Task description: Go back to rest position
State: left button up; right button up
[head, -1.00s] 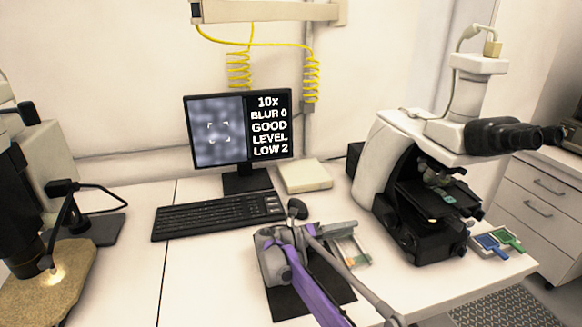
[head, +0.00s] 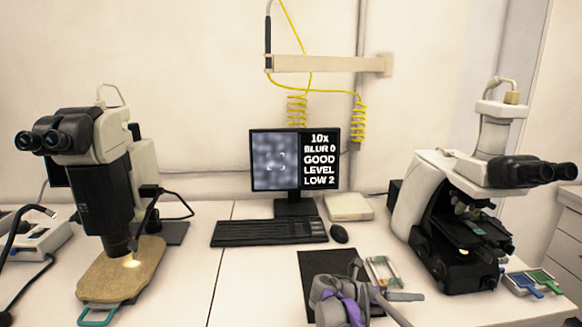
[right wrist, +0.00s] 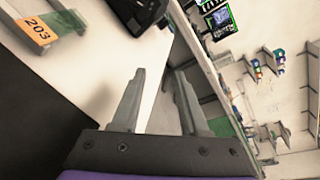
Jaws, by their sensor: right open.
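My right gripper (head: 385,284) is at the bottom of the head view, low over the front of the table by the black mat (head: 318,262). In the right wrist view its two grey fingers (right wrist: 158,90) stand apart with nothing between them. My left gripper is not in view. A slide holder (head: 381,270) lies on the table just beyond the right gripper. In the right wrist view a tray with an orange "203" label (right wrist: 38,30) is at the upper left, clear of the fingers.
A microscope (head: 462,225) stands at the right, with blue and green slide trays (head: 535,282) beside it. Another microscope (head: 95,190) stands at the left. The monitor (head: 294,160) reads "10x, BLUR 0, GOOD LEVEL, LOW 2". The keyboard (head: 268,232) and mouse (head: 339,234) lie before it.

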jog(key=s+a+f+m+y, duration=0.1)
jog(key=s+f+m+y, duration=0.1)
jog(key=s+m+y, duration=0.5)
jog(key=s+a+f+m+y, duration=0.1)
jog(key=s+f+m, duration=0.2)
jog(key=s+m, duration=0.55)
jog(key=s+a+f+m+t+y, duration=0.1)
jog(key=s+a+f+m+y, duration=0.2)
jog(key=s+m, duration=0.3)
jog(key=s+a+f+m+t+y, duration=0.1)
jog(key=s+a+f+m+y, duration=0.2)
jog(key=s, duration=0.5)
jog(key=s+a+f+m+t+y, duration=0.1)
jog(key=s+a+f+m+y, duration=0.15)
jog(key=s+a+m, duration=0.4)
pick_arm(q)
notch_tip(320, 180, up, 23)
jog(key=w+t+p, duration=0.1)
jog(key=p, duration=1.9)
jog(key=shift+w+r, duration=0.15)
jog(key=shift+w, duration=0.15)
pick_arm(e)
notch_tip(320, 180, up, 23)
jog(key=w+d+n, duration=0.1)
jog(key=d+n, duration=0.1)
jog(key=shift+d+r+t+h, duration=0.15)
jog(key=shift+d+t+h, duration=0.2)
jog(key=shift+t+h, duration=0.1)
